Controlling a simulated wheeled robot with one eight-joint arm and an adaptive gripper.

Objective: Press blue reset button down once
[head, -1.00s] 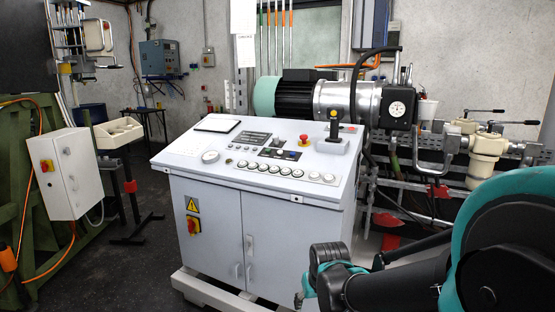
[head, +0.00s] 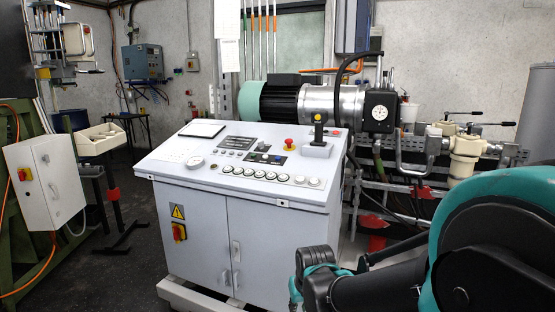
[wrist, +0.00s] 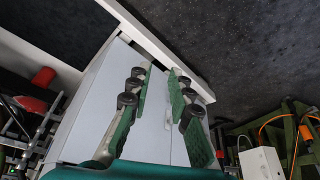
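The light grey control console (head: 225,182) stands ahead of me, with a sloped top panel. On the panel, a small black plate (head: 265,158) carries small coloured controls; a bluish one (head: 279,160) shows at its right end, too small to make out clearly. My gripper (wrist: 161,70) shows in the wrist view with two green-padded fingers apart and nothing between them. It faces the console's grey doors (wrist: 155,125), below the top panel. The head view shows my arm at lower right; the fingertips are not visible there. The button is not visible in the wrist view.
Pipes and valves (head: 465,150) stand at right, a white box (head: 45,180) at left.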

